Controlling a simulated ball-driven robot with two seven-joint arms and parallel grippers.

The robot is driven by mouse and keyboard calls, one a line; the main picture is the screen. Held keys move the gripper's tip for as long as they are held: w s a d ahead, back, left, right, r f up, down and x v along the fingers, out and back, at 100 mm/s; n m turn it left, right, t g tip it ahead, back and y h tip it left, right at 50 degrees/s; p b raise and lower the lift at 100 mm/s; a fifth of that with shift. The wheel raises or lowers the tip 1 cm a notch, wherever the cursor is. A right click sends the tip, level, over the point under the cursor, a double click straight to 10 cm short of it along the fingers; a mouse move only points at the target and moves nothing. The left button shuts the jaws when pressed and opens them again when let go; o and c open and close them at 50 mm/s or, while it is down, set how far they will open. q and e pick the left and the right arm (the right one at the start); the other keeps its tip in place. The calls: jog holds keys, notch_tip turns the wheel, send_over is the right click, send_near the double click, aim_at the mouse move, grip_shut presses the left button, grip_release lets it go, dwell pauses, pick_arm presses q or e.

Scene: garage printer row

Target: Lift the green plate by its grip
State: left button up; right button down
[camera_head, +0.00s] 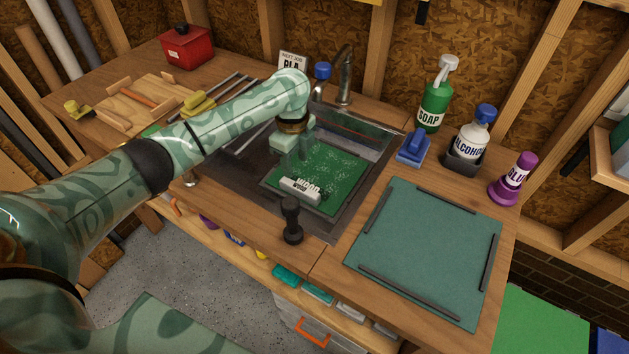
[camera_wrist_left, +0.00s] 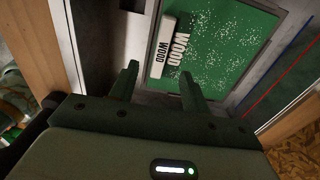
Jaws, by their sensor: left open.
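The green plate (camera_head: 335,172), speckled white, lies in the sink area. Its white grip (camera_head: 300,189), marked WOOD, lies along the plate's near edge. In the left wrist view the green plate (camera_wrist_left: 225,55) and the white grip (camera_wrist_left: 161,48) show beyond my fingers. My left gripper (camera_head: 293,158) is over the plate's left part, behind the grip in the head view. In the wrist view my left gripper (camera_wrist_left: 158,76) is open with nothing between its fingers, and the grip's near end appears just past the fingertips. Their exact height above the plate is hard to tell. My right gripper is not in view.
The dark sink (camera_head: 225,168) has a faucet (camera_head: 344,80) behind it. A black-knobbed tool (camera_head: 291,220) stands at the front edge. Right of the sink are a blue scraper (camera_head: 414,147), a soap bottle (camera_head: 434,105), an alcohol bottle (camera_head: 471,140) and a bare green mat (camera_head: 425,245).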

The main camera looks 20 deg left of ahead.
aim_at(299, 186)
pick_arm(q)
notch_tip(299, 186, down, 4)
jog(key=shift+w+r+b, duration=0.1)
jog(key=shift+b, duration=0.55)
jog(key=shift+f, duration=0.45)
notch_tip(299, 186, down, 5)
jog(key=b, duration=0.3)
jog(key=shift+w+d+b, duration=0.1)
jog(key=shift+w+b, duration=0.05)
jog(key=shift+b, duration=0.25)
jog(key=shift+r, duration=0.15)
grip_shut()
